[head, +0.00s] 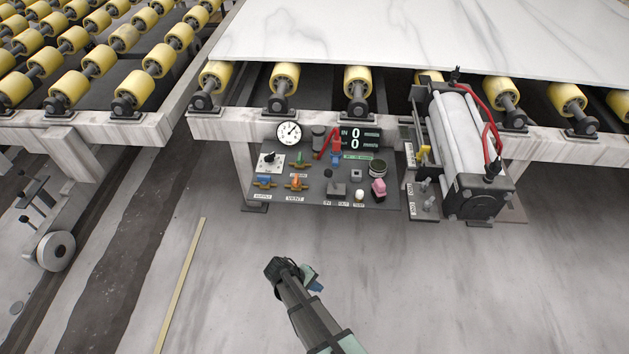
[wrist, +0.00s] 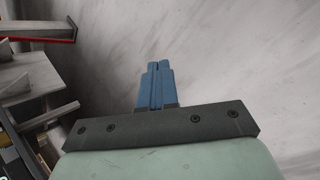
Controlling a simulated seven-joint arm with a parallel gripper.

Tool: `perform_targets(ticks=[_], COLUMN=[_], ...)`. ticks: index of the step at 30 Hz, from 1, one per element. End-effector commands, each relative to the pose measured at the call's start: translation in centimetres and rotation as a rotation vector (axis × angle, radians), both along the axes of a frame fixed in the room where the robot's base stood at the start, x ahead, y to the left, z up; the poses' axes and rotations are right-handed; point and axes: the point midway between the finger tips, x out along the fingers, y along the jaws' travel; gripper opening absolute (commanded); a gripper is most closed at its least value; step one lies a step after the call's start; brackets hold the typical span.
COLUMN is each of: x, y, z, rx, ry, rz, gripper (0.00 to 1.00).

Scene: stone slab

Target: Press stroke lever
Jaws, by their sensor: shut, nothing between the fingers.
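The control panel (head: 385,200) is mounted below the roller frame in the head view. It carries several knobs, valves and levers, among them a red-handled part (head: 326,140) and a small black lever (head: 329,174). I cannot tell which control is the stroke lever, as the labels are too small to read surely. My gripper (head: 317,287) is in front of and below the panel, apart from it. In the wrist view my gripper's blue fingers (wrist: 158,66) are together with nothing between them, over bare grey floor.
A pneumatic cylinder (head: 462,140) with red hoses stands right of the panel, with a yellow lever (head: 424,155) beside it. A white stone slab (head: 430,40) lies on yellow rollers (head: 285,77) above. Grey floor (head: 480,290) in front is clear. Metal parts (wrist: 30,85) show left in the wrist view.

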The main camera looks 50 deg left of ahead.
Motion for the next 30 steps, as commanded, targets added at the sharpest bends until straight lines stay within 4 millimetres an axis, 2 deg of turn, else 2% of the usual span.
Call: perform_targets(ticks=[1, 3, 8, 12, 21, 24, 30], x=[-0.2, -0.2, 0.8, 3.1, 6.0, 6.3, 6.2], y=[2.9, 5.9, 11.7, 15.7, 22.0, 23.4, 24.9], z=[0.3, 1.2, 3.7, 6.1, 11.1, 12.9, 16.3], rx=[-0.001, -0.006, -0.013, -0.021, -0.045, -0.044, -0.031], ry=[-0.050, -0.128, -0.315, -0.480, -0.839, -0.955, -1.143], rz=[0.049, 0.111, 0.214, 0.266, 0.363, 0.391, 0.426], gripper=[0.00, 0.00, 0.00, 0.00, 0.00, 0.00, 0.00])
